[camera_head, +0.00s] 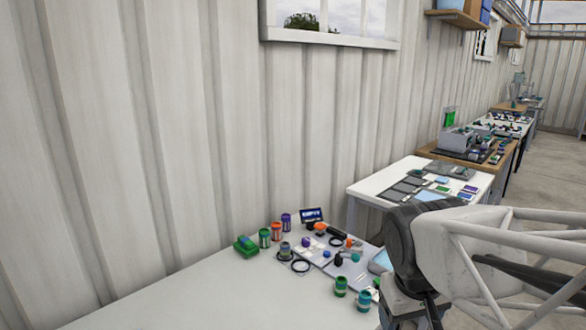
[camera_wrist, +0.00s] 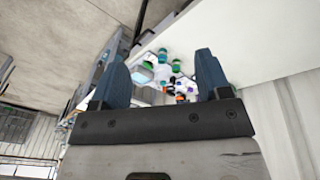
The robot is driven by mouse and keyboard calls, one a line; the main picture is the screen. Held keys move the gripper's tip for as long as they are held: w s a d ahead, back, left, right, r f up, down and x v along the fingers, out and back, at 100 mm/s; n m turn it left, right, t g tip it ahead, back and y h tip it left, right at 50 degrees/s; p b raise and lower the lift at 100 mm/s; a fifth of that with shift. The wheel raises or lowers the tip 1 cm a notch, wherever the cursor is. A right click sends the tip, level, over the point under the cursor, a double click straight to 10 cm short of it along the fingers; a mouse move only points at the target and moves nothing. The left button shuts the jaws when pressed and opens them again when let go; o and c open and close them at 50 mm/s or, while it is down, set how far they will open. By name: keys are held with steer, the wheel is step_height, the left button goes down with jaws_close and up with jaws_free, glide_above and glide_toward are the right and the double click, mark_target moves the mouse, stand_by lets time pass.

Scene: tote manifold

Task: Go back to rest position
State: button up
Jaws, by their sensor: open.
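My gripper shows in the wrist view (camera_wrist: 158,85), with its two blue fingers wide apart and nothing between them. Beyond the fingers, and well apart from them, lies a white table with small coloured items. In the head view, my arm covers the lower right, and the fingertips cannot be made out there. The white table (camera_head: 190,290) runs along the wall below.
The table's left part is clear. A second white table (camera_head: 370,188) and further benches stand beyond. A corrugated wall (camera_head: 150,130) rises behind.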

steer(key=shift+m+y, duration=0.5)
steer(key=shift+m, duration=0.4)
steer(key=shift+s+a+f, duration=0.1)
steer(key=shift+s+f, duration=0.1)
steer(key=shift+s, duration=0.6)
steer(key=shift+s+f, duration=0.15)
steer(key=shift+s, duration=0.7)
steer(key=shift+s+a+f, duration=0.1)
steer(key=shift+s+f, duration=0.1)
steer(key=shift+s, duration=0.6)
